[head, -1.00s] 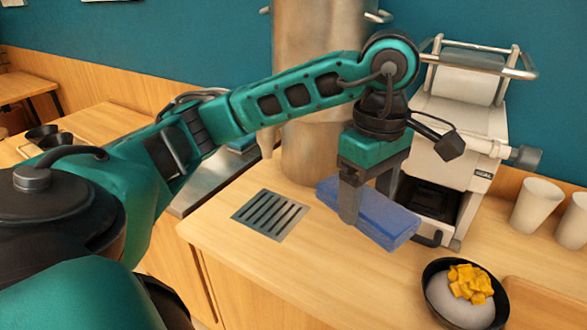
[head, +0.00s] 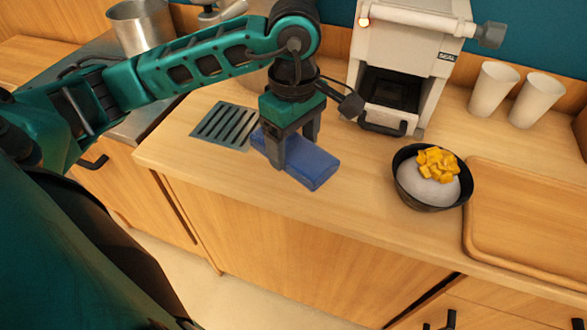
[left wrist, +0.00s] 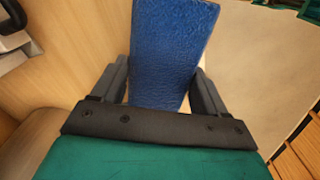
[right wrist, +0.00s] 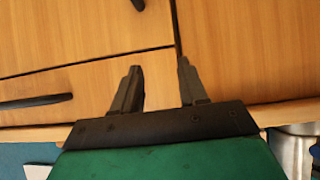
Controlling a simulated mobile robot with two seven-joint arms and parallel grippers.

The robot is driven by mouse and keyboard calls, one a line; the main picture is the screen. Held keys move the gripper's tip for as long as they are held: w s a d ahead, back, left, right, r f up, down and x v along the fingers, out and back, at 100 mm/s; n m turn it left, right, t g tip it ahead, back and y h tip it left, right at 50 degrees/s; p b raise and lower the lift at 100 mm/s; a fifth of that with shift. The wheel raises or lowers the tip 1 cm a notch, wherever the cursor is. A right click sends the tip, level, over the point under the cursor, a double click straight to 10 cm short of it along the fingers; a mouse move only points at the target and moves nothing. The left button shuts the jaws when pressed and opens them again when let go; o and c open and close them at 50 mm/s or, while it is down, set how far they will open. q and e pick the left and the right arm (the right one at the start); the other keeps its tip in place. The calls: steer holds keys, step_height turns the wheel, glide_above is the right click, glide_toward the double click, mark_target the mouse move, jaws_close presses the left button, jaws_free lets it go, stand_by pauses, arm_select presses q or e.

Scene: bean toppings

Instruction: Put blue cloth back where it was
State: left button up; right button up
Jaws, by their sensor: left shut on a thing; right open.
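The blue cloth (head: 317,170) is a thick folded block on or just above the wooden counter; I cannot tell if it touches. It is right of the slotted grate and left of the white machine. My left gripper (head: 293,150) points down and is shut on the cloth, one finger on each side. The cloth also shows between the fingers in the left wrist view (left wrist: 172,45). My right gripper (right wrist: 160,68) is open and empty, facing wooden cabinet fronts in the right wrist view; it is not in the head view.
A slotted metal grate (head: 223,125) lies left of the cloth. The white machine (head: 400,70) stands behind right. A black bowl (head: 430,203) with yellow cubes, a wooden tray (head: 530,220) and two cups (head: 493,88) are further right. Counter between cloth and bowl is clear.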

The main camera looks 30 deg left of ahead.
mark_target(294, 184)
arm_select(q)
steer(key=shift+f, duration=3.75)
steer(key=shift+f, duration=0.1)
steer(key=o, duration=0.9)
steer(key=shift+b, duration=0.3)
steer(key=shift+o, duration=0.2)
step_height(294, 184, up, 12)
steer(key=shift+r+p, duration=0.15)
steer(key=shift+p, duration=0.15)
